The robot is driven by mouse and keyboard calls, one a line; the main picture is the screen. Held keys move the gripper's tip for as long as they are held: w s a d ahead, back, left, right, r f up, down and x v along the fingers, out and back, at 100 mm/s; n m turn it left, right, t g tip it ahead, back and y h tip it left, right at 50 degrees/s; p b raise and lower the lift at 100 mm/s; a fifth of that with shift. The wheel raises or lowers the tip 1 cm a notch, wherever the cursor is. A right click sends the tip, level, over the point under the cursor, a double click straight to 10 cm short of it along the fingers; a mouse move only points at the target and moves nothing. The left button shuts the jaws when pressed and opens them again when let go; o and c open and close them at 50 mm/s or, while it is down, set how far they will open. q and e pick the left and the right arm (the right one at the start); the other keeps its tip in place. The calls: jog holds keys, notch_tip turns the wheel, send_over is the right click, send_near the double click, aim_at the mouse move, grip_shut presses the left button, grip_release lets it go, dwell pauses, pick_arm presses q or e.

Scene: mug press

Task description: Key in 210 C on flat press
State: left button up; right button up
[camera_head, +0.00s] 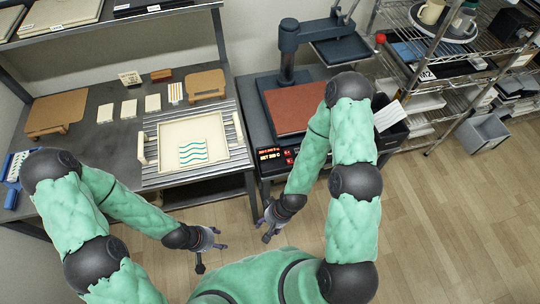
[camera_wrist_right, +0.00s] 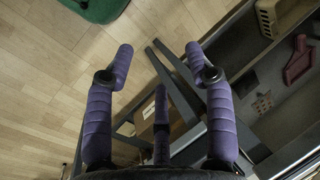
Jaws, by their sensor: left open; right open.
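The flat press (camera_head: 294,108) stands in the middle of the head view, with a reddish-brown flat platen and a dark post and swung-aside upper part (camera_head: 342,50) behind it. Its control panel (camera_head: 277,155) on the front edge shows lit red and orange text; the lower line looks like "SET 200 C". My right gripper (camera_head: 268,225) is open and empty, below and in front of the panel, apart from it. It also shows in the right wrist view (camera_wrist_right: 158,70) with purple padded fingers spread. My left gripper (camera_head: 210,255) is open and empty above the floor, in front of the left bench.
The left bench holds a cream tray (camera_head: 150,148) with a wavy teal print, small cards and brown boards (camera_head: 57,112). A wire rack (camera_head: 465,60) with mugs stands at the right. A grey bin (camera_head: 484,134) sits on the floor. The wooden floor in front is clear.

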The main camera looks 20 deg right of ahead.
grip_shut()
dwell(1.4)
